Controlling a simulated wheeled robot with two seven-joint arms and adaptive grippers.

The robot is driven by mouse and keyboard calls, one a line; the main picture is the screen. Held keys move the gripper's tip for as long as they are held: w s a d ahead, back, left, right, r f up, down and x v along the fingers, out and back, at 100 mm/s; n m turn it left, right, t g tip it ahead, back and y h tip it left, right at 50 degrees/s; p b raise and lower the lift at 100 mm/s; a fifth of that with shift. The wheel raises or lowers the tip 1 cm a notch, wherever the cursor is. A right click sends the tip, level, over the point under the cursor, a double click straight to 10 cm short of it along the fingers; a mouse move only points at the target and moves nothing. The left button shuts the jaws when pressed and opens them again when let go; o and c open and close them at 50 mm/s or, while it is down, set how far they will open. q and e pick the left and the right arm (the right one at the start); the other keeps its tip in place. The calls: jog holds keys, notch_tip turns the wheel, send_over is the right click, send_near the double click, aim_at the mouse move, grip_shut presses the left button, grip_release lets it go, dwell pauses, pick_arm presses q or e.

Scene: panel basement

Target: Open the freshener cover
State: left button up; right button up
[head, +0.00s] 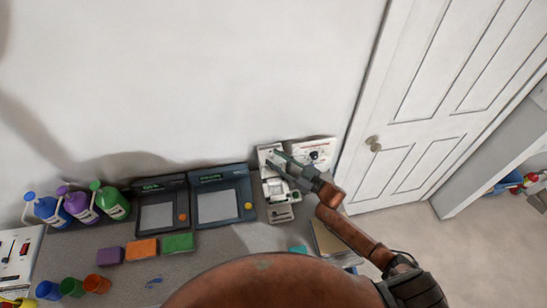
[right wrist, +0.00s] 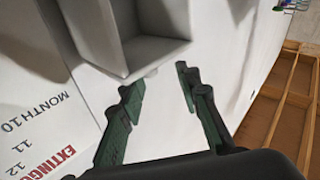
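A pale grey box-like housing (right wrist: 130,35) with an open, hollow front fills the upper middle of the right wrist view. It looks like the freshener, but I cannot tell whether its cover is open. The left fingertip is close below the housing's lower corner; contact is unclear. My left gripper is not in view.
An inspection card (right wrist: 40,125) with month numbers is beside the housing. Two dark panels (head: 225,205), several coloured bottles (head: 110,202) and coloured blocks (head: 142,249) occupy the counter to the left. A white door (head: 440,110) is at the right.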

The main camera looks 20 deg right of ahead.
jog(key=v, duration=1)
jog(key=shift+s+d, duration=0.2)
jog(key=shift+s, duration=0.05)
